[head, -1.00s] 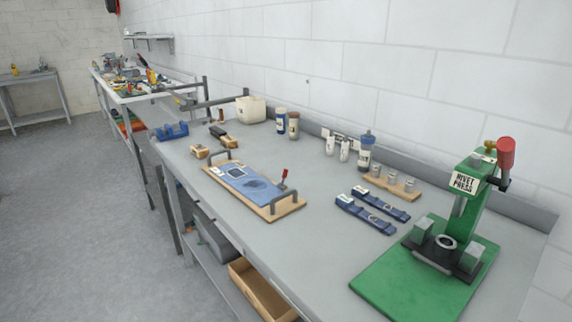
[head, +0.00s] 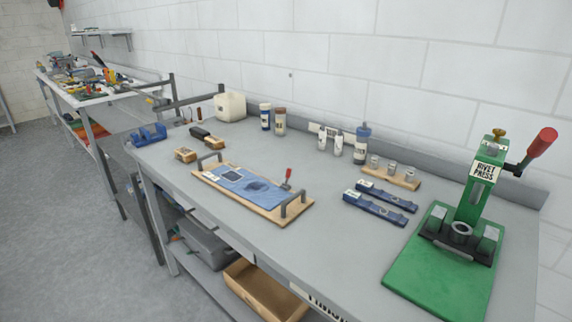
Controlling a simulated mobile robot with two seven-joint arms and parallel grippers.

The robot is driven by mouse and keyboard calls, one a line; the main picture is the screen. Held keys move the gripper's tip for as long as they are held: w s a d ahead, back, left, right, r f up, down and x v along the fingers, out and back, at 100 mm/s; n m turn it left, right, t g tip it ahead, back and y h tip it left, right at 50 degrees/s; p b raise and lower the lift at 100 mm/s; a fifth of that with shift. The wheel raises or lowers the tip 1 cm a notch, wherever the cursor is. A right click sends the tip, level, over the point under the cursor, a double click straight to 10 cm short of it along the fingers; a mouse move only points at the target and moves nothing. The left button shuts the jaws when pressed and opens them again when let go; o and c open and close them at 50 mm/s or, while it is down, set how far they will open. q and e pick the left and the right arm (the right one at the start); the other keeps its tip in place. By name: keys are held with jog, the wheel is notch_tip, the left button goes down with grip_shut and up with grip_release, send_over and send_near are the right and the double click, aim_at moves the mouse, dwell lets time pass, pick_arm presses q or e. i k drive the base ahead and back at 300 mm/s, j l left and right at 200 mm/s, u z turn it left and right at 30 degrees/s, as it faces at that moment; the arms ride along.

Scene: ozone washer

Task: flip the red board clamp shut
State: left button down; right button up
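A wooden board (head: 213,186) with a grey handle at each end lies on the grey workbench. A blue cloth (head: 247,186) with a dark patch is spread on it. The clamp's base is small and hard to make out. Neither of my grippers is in the head view.
A green rivet press (head: 437,268) with a red handle stands at the right. Two blue strap-like tools (head: 376,208) lie between it and the board. Bottles (head: 361,145) and a canister (head: 230,107) stand along the wall. The bench's front is clear.

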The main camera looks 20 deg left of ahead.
aim_at(288, 170)
jog(key=j+z, duration=0.15)
jog(key=j, duration=0.25)
jog(key=k+j+z, duration=0.2)
jog(key=j, duration=0.15)
jog(key=j+z, duration=0.15)
jog(key=j, duration=0.2)
jog(key=k+j+z, duration=0.2)
jog(key=j, duration=0.15)
jog(key=j+z, duration=0.15)
jog(key=j, duration=0.2)
